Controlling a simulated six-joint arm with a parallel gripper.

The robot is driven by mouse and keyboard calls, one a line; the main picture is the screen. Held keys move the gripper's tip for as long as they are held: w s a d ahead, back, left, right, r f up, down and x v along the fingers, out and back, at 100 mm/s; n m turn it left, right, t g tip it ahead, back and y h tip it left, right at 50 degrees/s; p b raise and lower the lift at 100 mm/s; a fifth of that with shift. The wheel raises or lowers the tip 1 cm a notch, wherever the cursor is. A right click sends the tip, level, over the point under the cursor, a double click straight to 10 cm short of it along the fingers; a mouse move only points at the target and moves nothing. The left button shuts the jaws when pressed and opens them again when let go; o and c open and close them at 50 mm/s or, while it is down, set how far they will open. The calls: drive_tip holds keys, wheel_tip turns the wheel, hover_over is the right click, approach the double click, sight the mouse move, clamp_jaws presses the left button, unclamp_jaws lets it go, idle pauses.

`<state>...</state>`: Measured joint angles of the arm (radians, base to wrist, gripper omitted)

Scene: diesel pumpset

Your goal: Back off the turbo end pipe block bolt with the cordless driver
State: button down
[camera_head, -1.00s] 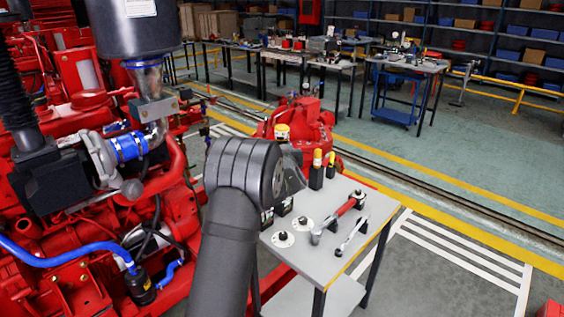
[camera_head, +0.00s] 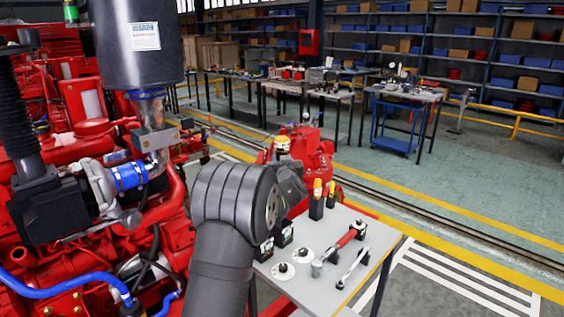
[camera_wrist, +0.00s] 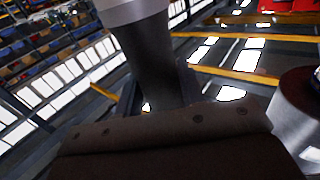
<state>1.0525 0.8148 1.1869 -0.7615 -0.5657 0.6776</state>
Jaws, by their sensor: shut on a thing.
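In the head view my arm's thick grey joint hides most of my gripper. Only a dark part (camera_head: 291,183) shows past its right side, in front of the red pump. In the wrist view my gripper (camera_wrist: 160,95) is shut on a dark thing, which I take to be the cordless driver (camera_wrist: 160,145). Its wide dark base with small screws fills the bottom, and a dark column rises to a pale grey part. The red engine with the turbo (camera_head: 103,184) and blue hose clamp stands at the left. I cannot make out the pipe block bolt.
A grey tool table (camera_head: 330,291) holds a red-handled tool (camera_head: 342,247), a ratchet (camera_head: 352,266), pale discs and yellow-topped tools (camera_head: 317,200). A red pump (camera_head: 318,155) stands behind it. Floor at the right is open. A silver cylinder (camera_wrist: 298,125) is close at the wrist view's right.

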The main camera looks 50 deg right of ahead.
drive_tip(key=w+a+r+m+t+h, duration=0.1)
drive_tip(key=w+a+r+m, duration=0.4)
drive_tip(key=a, duration=0.3)
drive_tip(key=w+a+r+m+h, duration=0.25)
drive_tip(key=w+a+r, duration=0.25)
drive_tip(key=w+a, duration=0.25)
drive_tip(key=s+a+f+m+g+h, duration=0.1)
drive_tip(key=a+f+m+g+h, duration=0.1)
drive_tip(key=a+m+g, duration=0.5)
drive_tip(key=s+a+f+m+g+h, duration=0.2)
drive_tip(key=a+m+g+h, duration=0.3)
drive_tip(key=m, duration=0.8)
drive_tip(key=a+g, duration=0.3)
drive_tip(key=a, duration=0.1)
drive_tip(key=shift+a+m, duration=0.25)
drive_tip(key=shift+m, duration=0.1)
